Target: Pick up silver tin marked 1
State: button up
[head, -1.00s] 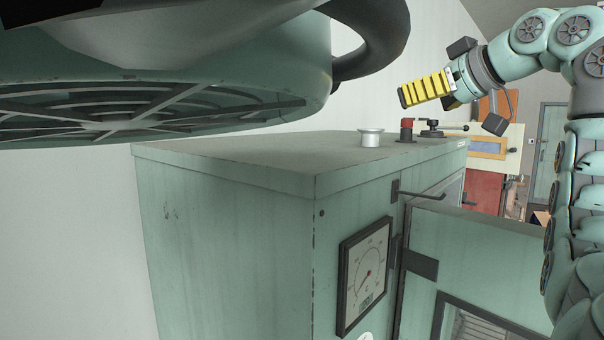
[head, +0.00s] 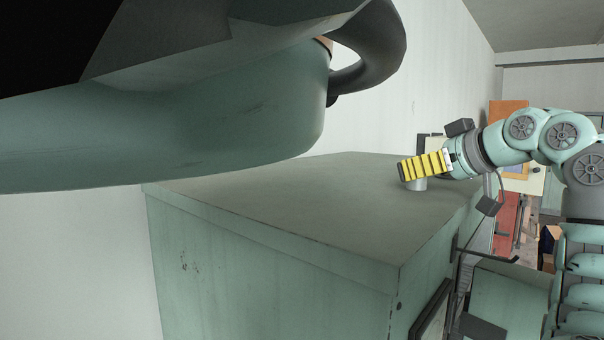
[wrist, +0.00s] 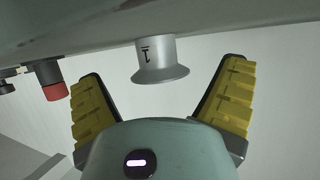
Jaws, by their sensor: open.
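The silver tin (head: 416,184) stands on the green cabinet's top and is mostly hidden behind my gripper in the head view. In the wrist view the tin (wrist: 157,60) appears inverted, with a dark 1 on its side and a flared rim. My gripper (wrist: 165,78) is open, with its yellow padded fingers spread to the left and right of the tin. The tin is ahead of and between the fingers, and nothing is held. In the head view the gripper (head: 424,165) overlaps the tin.
The tin's support is a green cabinet (head: 290,205) with a broad, bare top. A red-capped fitting (wrist: 53,82) stands on the same surface, left of my fingers in the wrist view. A dark handle (head: 487,257) juts from the cabinet's front side.

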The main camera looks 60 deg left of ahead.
jog(key=shift+a+f, duration=0.15)
jog(key=shift+a, duration=0.35)
jog(key=shift+d, duration=0.15)
jog(key=c, duration=1.3)
jog(key=shift+c, duration=0.2)
jog(key=shift+b, duration=0.35)
